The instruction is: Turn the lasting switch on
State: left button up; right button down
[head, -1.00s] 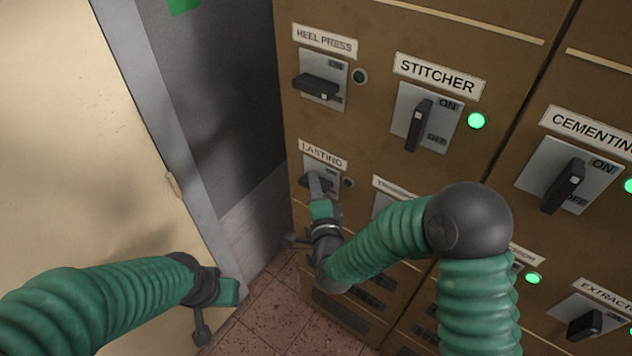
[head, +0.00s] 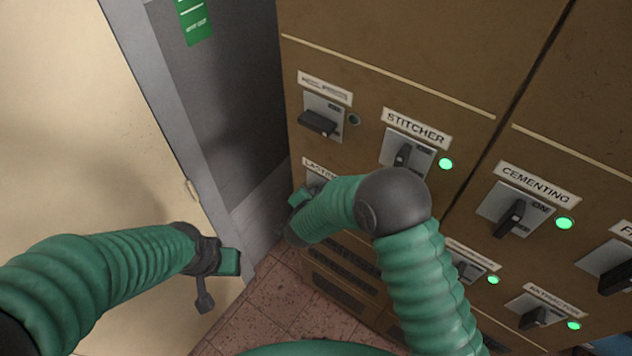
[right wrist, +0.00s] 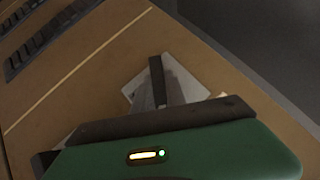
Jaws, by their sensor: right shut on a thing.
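The lasting switch is on the brown cabinet under a half-covered LASTING label (head: 319,172). In the head view its handle and lamp are hidden by my right arm and gripper; only a bit of its grey plate shows. My right gripper (head: 307,192) is at this switch. In the right wrist view the dark handle (right wrist: 157,72) stands out from the grey plate (right wrist: 188,76), and my right gripper (right wrist: 165,97) is shut on it. Whether the handle points to ON or OFF cannot be read. My left gripper (head: 220,265) hangs by the pale door, away from the switches; its jaw opening is unclear.
The heel press switch (head: 319,122) above has an unlit lamp (head: 355,120). The stitcher switch (head: 402,157) and cementing switch (head: 512,218) have lit green lamps. A grey recess (head: 225,110) lies left of the cabinet. Tiled floor (head: 262,317) shows below.

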jog(key=p, duration=0.2)
jog(key=n+g+h+p, duration=0.1)
jog(key=p, duration=0.1)
jog(key=shift+s+a+r+g+h+p, duration=0.15)
jog(key=shift+a+g+h+p, duration=0.05)
jog(key=shift+g+h+p, duration=0.1)
jog(key=shift+f+n+g+h+p, duration=0.3)
jog(key=shift+n+g+h+p, duration=0.25)
jog(key=shift+p, duration=0.3)
pick_arm(q)
jog(key=w+v, duration=0.2)
jog(key=v, duration=0.6)
jog(key=shift+r, duration=0.35)
pick_arm(e)
jog(key=shift+f+n+g+h, duration=0.15)
jog(key=shift+n+g+h, duration=0.1)
jog(key=shift+h, duration=0.1)
pick_arm(q)
jog(key=shift+s+p, duration=0.1)
jog(key=shift+p, duration=0.2)
pick_arm(e)
jog(key=shift+s+d, duration=0.1)
jog(key=c, duration=1.6)
grip_release()
jog(key=shift+o, duration=1.2)
pick_arm(q)
jog(key=shift+a, duration=0.2)
pick_arm(e)
jog(key=shift+w, duration=0.25)
